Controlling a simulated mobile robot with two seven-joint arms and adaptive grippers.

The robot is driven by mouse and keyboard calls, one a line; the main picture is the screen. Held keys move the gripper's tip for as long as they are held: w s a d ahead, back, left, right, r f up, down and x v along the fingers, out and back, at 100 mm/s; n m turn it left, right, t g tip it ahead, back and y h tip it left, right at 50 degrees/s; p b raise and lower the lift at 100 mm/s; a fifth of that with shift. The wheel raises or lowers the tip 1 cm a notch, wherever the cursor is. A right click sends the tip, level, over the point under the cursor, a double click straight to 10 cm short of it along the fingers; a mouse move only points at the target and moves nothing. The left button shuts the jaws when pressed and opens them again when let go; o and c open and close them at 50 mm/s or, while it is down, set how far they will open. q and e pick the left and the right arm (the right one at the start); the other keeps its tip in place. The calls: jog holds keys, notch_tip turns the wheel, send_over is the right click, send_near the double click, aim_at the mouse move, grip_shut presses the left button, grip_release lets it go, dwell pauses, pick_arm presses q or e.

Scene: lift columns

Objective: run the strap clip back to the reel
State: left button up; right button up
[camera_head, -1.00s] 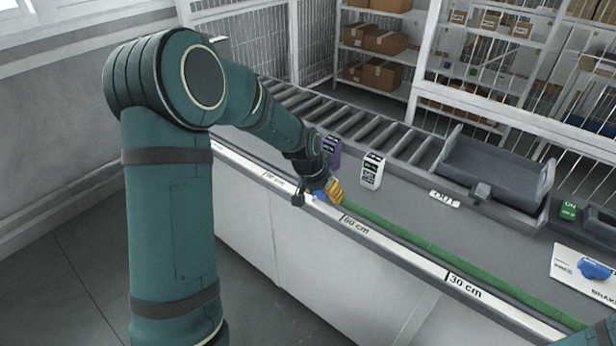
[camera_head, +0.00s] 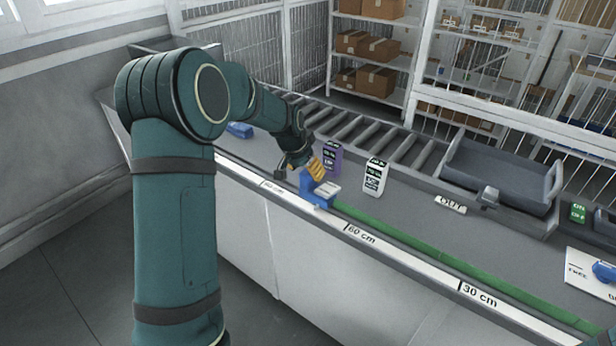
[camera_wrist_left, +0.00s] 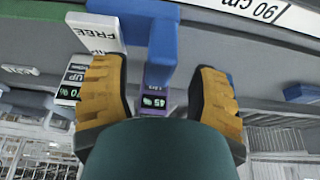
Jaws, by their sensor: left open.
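The strap clip, a blue block (camera_head: 314,191) with a white tab (camera_head: 329,188), stands on the counter near its front edge, left of the 60 cm mark. The green strap (camera_head: 430,252) runs from it to the lower right along the edge. My left gripper (camera_head: 317,168) is just behind and above the clip. I cannot make out a reel. My right gripper is out of view.
A purple box (camera_head: 332,156) and a white box (camera_head: 375,178), both with displays, stand behind the clip. A blue piece (camera_head: 240,130) lies farther left. A grey tray (camera_head: 498,175) and a white plate with a blue lever (camera_head: 603,271) are at right.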

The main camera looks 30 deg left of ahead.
pick_arm(q)
jog(key=shift+x, duration=1.4)
grip_shut()
